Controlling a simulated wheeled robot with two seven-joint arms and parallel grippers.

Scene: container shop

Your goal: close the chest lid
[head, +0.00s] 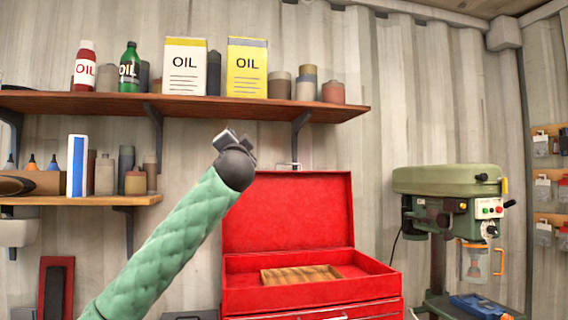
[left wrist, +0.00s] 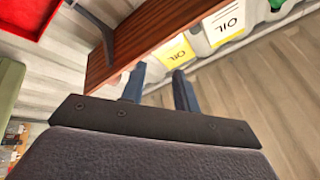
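The red chest (head: 310,297) stands at lower centre right in the head view. Its red lid (head: 288,212) is open and stands upright at the back. A brown wooden piece (head: 300,274) lies in the chest's top compartment. My left gripper (head: 232,136) is raised above and left of the lid, in front of the wall, apart from the chest. In the left wrist view its two fingers (left wrist: 159,72) are apart with nothing between them. A red part of the chest (left wrist: 32,14) shows at that view's top left corner. My right gripper is in neither view.
A wooden shelf (head: 190,105) with oil cans and bottles runs behind my left gripper. A lower shelf (head: 80,200) holds small containers at left. A green drill press (head: 447,180) stands right of the chest. The space before the lid looks clear.

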